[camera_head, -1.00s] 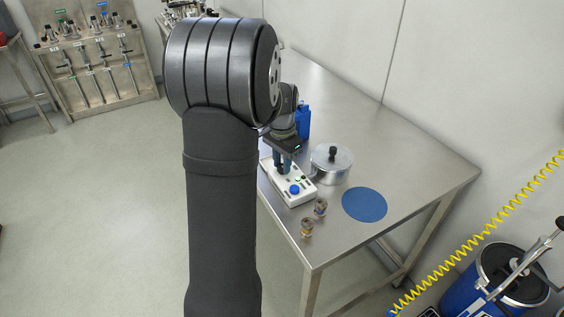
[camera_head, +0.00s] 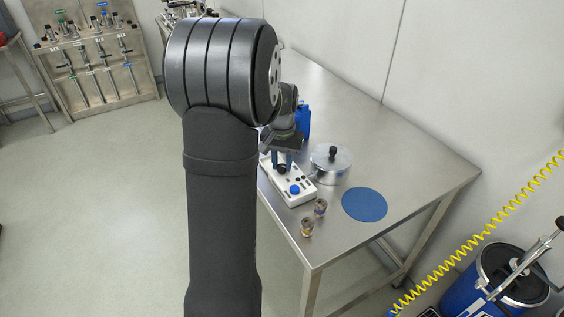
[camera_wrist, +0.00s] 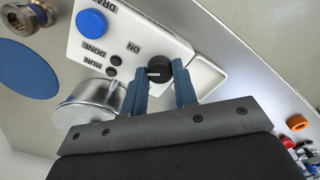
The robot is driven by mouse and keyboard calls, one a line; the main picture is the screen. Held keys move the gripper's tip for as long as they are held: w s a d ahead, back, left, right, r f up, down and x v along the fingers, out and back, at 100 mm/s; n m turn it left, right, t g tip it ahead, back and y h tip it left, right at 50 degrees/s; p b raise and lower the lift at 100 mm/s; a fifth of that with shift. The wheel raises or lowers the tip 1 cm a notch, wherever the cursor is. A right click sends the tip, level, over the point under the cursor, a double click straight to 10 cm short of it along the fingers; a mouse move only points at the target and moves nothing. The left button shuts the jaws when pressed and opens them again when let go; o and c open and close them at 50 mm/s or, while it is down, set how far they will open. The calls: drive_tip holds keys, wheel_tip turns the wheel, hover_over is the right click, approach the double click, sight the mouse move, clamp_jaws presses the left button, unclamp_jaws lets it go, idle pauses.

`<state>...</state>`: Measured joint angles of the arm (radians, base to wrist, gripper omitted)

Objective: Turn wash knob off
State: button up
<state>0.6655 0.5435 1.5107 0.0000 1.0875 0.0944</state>
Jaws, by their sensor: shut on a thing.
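The white control box (camera_head: 297,193) lies on the steel table and carries a black wash knob (camera_wrist: 158,70) with a white pointer line. In the wrist view the box (camera_wrist: 140,42) shows a big blue button (camera_wrist: 91,22) by a partly cut-off "DRAIN" label, an "ON" mark beside the knob, and two dark lamps labelled "RUN" and "DONE". My gripper (camera_wrist: 160,82) has its two blue fingers on either side of the knob and is shut on it. In the head view my gripper (camera_head: 282,162) is over the box's far end, with the knob partly hidden.
A lidded metal pot (camera_head: 331,165) stands close right of the box. A blue bottle (camera_head: 303,122) stands behind my gripper. Two small metal fittings (camera_head: 307,228) and a round blue mat (camera_head: 364,205) lie nearer. The table's right part (camera_head: 420,170) is clear.

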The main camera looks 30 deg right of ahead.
sight(282, 166)
drive_tip(key=n, duration=0.5)
drive_tip(key=shift+n, duration=0.3)
drive_tip(key=n, duration=0.5)
drive_tip(key=shift+n, duration=0.4)
drive_tip(key=o, duration=1)
wheel_tip(282, 166, up, 18)
drive_tip(key=shift+f, duration=0.25)
drive_tip(key=shift+f, duration=0.1)
